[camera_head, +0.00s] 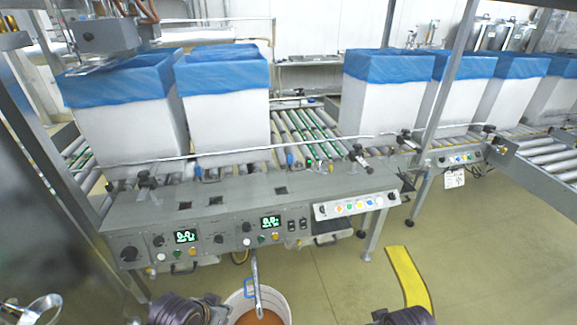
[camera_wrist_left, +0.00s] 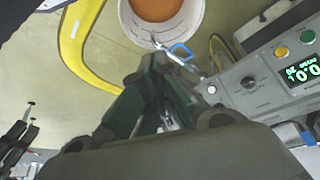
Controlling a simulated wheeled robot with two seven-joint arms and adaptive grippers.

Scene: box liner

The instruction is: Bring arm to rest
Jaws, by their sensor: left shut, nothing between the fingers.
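My left gripper (camera_wrist_left: 165,115) shows in the left wrist view as dark green and black fingers, shut with nothing between them. It is over the floor, below the bucket in that picture and left of the control panel. I cannot tell whether it touches anything. In the head view, dark purple-grey parts of my arms show at the bottom edge, but I see neither gripper there. My right gripper is not in view in either picture.
A white bucket (camera_head: 235,304) with orange-brown contents stands before the grey control console (camera_head: 240,215). It also shows in the wrist view (camera_wrist_left: 195,20). Several white boxes (camera_head: 228,125) with blue liners stand on roller conveyors.

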